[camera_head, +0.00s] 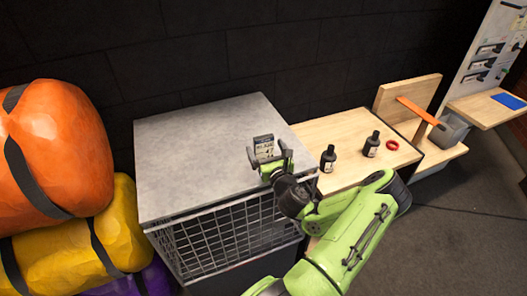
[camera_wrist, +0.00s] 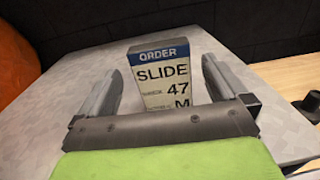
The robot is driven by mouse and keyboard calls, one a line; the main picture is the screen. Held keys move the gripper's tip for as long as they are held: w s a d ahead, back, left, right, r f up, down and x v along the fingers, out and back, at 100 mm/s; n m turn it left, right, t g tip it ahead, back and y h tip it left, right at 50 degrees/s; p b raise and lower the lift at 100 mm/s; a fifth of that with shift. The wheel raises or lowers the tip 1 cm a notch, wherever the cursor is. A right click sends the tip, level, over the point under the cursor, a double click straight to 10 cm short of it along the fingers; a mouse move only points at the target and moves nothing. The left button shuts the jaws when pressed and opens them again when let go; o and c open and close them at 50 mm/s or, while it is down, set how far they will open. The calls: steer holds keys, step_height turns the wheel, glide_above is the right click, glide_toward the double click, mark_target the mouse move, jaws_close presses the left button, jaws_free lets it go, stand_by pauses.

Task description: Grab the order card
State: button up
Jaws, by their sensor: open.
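The order card (camera_wrist: 163,78) stands up on the grey top (camera_head: 190,150) of a wire-fronted crate. In the wrist view it has a blue band reading "ORDER" and the words "SLIDE" and "47 M" below; its lower part is hidden behind my gripper's body. In the head view the card (camera_head: 264,147) shows small, near the right side of the top. My gripper (camera_wrist: 162,78) is open, with one finger on either side of the card and visible gaps between. In the head view my gripper (camera_head: 268,158) is right at the card.
A wooden table (camera_head: 335,140) at the right holds two dark bottles (camera_head: 328,158) (camera_head: 371,144) and a red ring (camera_head: 392,145). Orange (camera_head: 45,150) and yellow (camera_head: 115,235) bags are stacked at the left. A dark wall stands behind. The crate top left of the card is clear.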

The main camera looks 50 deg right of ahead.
mark_target(265, 145)
steer(key=x, duration=0.1)
steer(key=p+x, duration=0.1)
steer(key=x, duration=0.1)
steer(key=p+x, duration=0.1)
steer(key=shift+w+d+r, duration=0.1)
steer(key=shift+d+r, duration=0.1)
steer(key=shift+r, duration=0.2)
steer(key=shift+w+d+f, duration=0.2)
steer(key=shift+w, duration=0.15)
steer(key=shift+s, duration=0.15)
steer(key=shift+c, duration=0.8)
steer(key=c, duration=0.9)
steer(key=shift+c, duration=0.2)
steer(key=shift+r, duration=0.1)
